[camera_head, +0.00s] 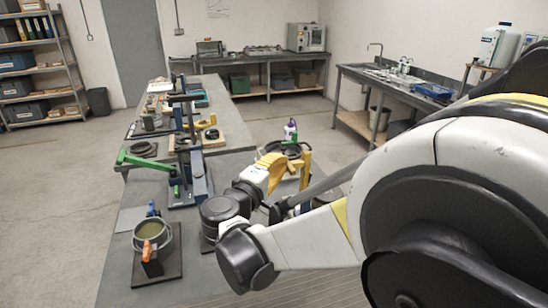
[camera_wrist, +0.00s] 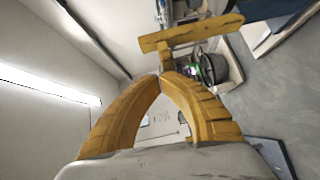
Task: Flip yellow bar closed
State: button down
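The yellow bar (camera_wrist: 195,33) crosses the top of the wrist view, slightly tilted, with a short stem running down behind my fingertips. In the head view a yellow upright piece (camera_head: 305,170) stands just right of my gripper, over the right edge of the bench. My gripper (camera_wrist: 161,75) has yellow fingers that arch together, their tips meeting just below the bar's stem. It also shows in the head view (camera_head: 268,164), close beside the yellow upright. I see nothing clearly held between the tips; whether they touch the stem I cannot tell. My arm hides the bar's base.
A green lever (camera_head: 140,160) juts left from a dark blue upright frame (camera_head: 187,150) on the grey bench. A purple-and-white bottle (camera_head: 290,130) stands behind the yellow piece. Open floor lies to the left.

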jog(key=w+d+r+m+g+y+p, duration=0.3)
jog(key=d+m+g+y+p, duration=0.1)
jog(key=d+p, duration=0.5)
jog(key=w+d+f+m+g+y+b, duration=0.2)
jog(key=d+f+y, duration=0.3)
jog(key=d, duration=0.6)
jog(key=shift+w+d+f+m, duration=0.35)
jog(key=shift+w+f+m, duration=0.25)
jog(key=shift+f, duration=0.6)
jog(key=shift+s, duration=0.15)
jog(key=s+d+r+p, duration=0.2)
jog(key=s+r+p, duration=0.2)
jog(key=r, duration=0.7)
jog(key=s, duration=0.2)
jog(key=shift+s+p, duration=0.35)
jog(key=shift+s, duration=0.05)
